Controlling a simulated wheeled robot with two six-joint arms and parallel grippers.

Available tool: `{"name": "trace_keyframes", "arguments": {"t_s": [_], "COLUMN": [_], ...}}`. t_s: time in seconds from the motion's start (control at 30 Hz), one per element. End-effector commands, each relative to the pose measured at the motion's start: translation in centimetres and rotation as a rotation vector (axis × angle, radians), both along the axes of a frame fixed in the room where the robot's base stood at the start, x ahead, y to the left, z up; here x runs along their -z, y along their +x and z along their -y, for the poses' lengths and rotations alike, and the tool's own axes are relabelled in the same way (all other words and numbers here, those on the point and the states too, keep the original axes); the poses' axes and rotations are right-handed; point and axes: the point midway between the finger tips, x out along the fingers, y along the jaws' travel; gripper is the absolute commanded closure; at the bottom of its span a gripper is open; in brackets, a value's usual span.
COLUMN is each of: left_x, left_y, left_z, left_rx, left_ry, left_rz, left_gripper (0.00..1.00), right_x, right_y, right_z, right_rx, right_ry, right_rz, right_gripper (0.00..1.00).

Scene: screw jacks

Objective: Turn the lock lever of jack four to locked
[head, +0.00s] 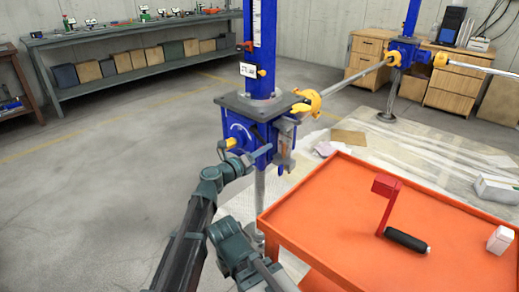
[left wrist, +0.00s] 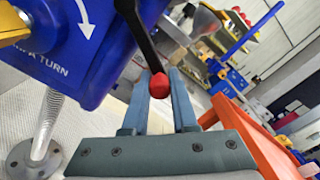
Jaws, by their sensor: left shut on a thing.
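The blue jack housing (head: 240,128) stands at the middle of the head view on its column, with a yellow hub on its front. In the left wrist view the housing (left wrist: 70,50) fills the upper left, with a white curved arrow and partly readable lettering. A black lever (left wrist: 138,32) with a red knob (left wrist: 159,86) comes down beside it. My left gripper (left wrist: 168,88) is shut on the lever's red end, its two blue-grey fingers on either side. In the head view the left gripper (head: 262,154) is at the housing's lower right. I see no jack number.
An orange cart (head: 330,190) stands close at the right, holding a red crank (head: 387,190) with a black grip and a small white box (head: 500,239). A yellow coupling (head: 308,102) joins a shaft to another blue jack (head: 405,50). The floor at left is clear.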

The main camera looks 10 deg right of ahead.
Motion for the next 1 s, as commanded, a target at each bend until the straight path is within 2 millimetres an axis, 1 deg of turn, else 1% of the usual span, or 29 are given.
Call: {"name": "trace_keyframes", "arguments": {"t_s": [0.03, 0.1, 0.5, 0.73, 1.0], "left_x": [-0.8, -1.3, -3.5, -4.1, -4.3], "left_y": [-0.2, -0.4, -0.7, -0.7, -0.6], "left_z": [0.1, 0.2, 0.5, 0.5, 0.4], "left_rx": [0.001, 0.0, -0.003, -0.004, -0.004], "left_ry": [-0.023, -0.059, -0.219, -0.268, -0.29], "left_rz": [-0.034, -0.087, -0.327, -0.4, -0.432], "left_gripper": [1.0, 1.0, 1.0, 1.0, 1.0], "right_x": [-0.8, -1.3, -3.4, -4.0, -4.2], "right_y": [0.0, 0.0, 0.0, 0.0, -0.1], "right_z": [0.0, 0.0, -0.1, -0.1, -0.1], "right_rx": [0.001, 0.001, 0.002, 0.002, 0.002], "right_ry": [-0.001, 0.0, 0.005, 0.006, 0.007], "right_rz": [0.0, 0.0, -0.001, -0.002, -0.002], "right_gripper": [1.0, 1.0, 1.0, 1.0, 1.0]}}
